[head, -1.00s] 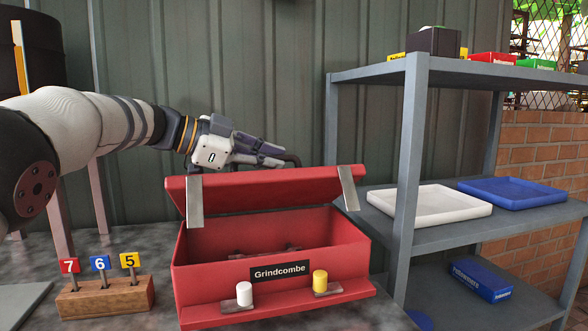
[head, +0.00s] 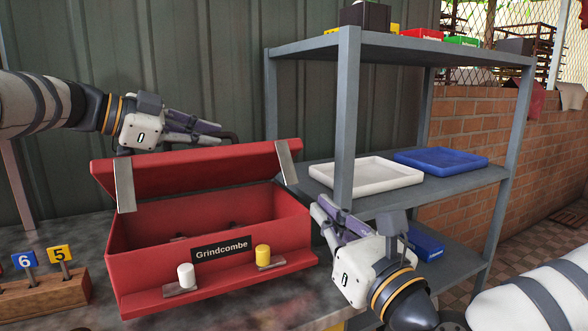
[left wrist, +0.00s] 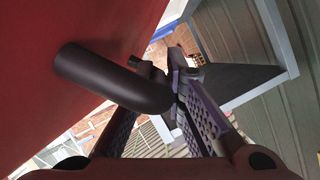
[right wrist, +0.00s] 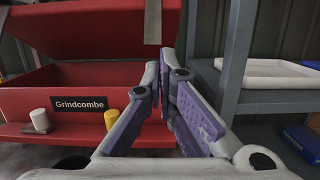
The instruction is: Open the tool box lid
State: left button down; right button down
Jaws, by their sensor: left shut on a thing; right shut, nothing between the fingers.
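The red tool box (head: 140,283) labelled "Grindcombe" stands on the table with its red lid (head: 200,168) raised and tilted back, metal straps at both lid ends. The lid also shows in the left wrist view (left wrist: 60,110). My left gripper (head: 215,136) is behind the lid, shut on the dark lid handle (left wrist: 110,78). My right gripper (head: 325,212) is shut and empty, just right of the box's right end. In the right wrist view its fingers (right wrist: 165,75) meet in front of the box's right side.
A grey shelf (head: 345,120) stands right of the box, close to my right gripper. It holds a white tray (head: 368,186) and a blue tray (head: 440,169). A wooden block (head: 45,297) with numbered tags stands left. White and yellow knobs (head: 263,256) stick up at the box front.

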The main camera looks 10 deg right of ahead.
send_near(286, 151)
jog(key=w+a+f, duration=0.1)
jog(key=w+f, duration=0.3)
jog(key=shift+w+a+r, duration=0.3)
jog(key=shift+w+r, duration=0.3)
jog(key=shift+r, duration=0.25)
jog(key=shift+w+a+r, duration=0.3)
jog(key=shift+w+r, duration=0.3)
jog(key=shift+r, duration=0.2)
jog(key=shift+w+a+r, duration=0.1)
jog(key=shift+w+r, duration=0.25)
jog(key=shift+r, duration=0.3)
pick_arm(q)
jog(key=shift+d+f, duration=0.1)
jog(key=shift+d, duration=0.05)
pick_arm(e)
jog(key=shift+w+r, duration=0.2)
jog(key=shift+r, duration=0.1)
pick_arm(q)
jog(key=c, duration=1.7)
grip_release()
pick_arm(e)
jog(key=shift+r, duration=0.1)
pick_arm(q)
jog(key=shift+o, duration=0.2)
